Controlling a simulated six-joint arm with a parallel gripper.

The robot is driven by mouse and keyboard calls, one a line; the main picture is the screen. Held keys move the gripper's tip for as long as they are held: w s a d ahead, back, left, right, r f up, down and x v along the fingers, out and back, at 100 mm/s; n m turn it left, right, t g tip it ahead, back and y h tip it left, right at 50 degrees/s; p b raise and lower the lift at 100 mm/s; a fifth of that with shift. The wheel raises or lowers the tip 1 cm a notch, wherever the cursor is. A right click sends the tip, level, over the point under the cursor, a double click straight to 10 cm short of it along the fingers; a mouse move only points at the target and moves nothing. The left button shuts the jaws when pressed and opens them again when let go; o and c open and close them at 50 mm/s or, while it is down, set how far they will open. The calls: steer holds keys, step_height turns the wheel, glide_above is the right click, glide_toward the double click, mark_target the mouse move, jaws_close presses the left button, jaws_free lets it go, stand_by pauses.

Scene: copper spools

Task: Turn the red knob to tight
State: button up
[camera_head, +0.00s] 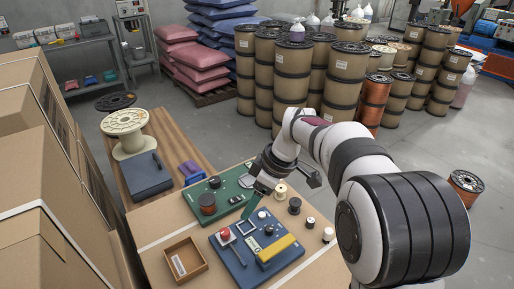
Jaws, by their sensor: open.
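The red knob (225,233) stands on a pale square base at the left part of the dark blue board (239,274). Its markings are too small to read, so its setting cannot be told. My gripper (248,211) reaches down from the upper right, its tip over the area between the green and blue boards. It is open and apart from the red knob, which lies to its lower left. Nothing is visible between its fingers, though they are small and partly hidden here.
The blue board also bears a yellow block (277,247) and a pale square frame (246,228). A green board (227,188) with a copper spool (207,203) lies behind. An open wooden tray (185,261) stands left. Small spools (294,205) stand right. Cardboard boxes (40,185) border the left side.

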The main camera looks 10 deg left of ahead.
mark_target(225, 232)
steer(key=a+f, duration=0.2)
steer(key=f, duration=0.3)
steer(key=w+a+f+n, duration=0.1)
steer(key=a+f, duration=0.2)
steer(key=f, duration=0.3)
steer(key=w+a+f+n, duration=0.1)
steer(key=a+f, duration=0.2)
steer(key=f, duration=0.2)
steer(key=shift+w+a+f, duration=0.1)
steer(key=shift+a+f, duration=0.05)
jaws_close()
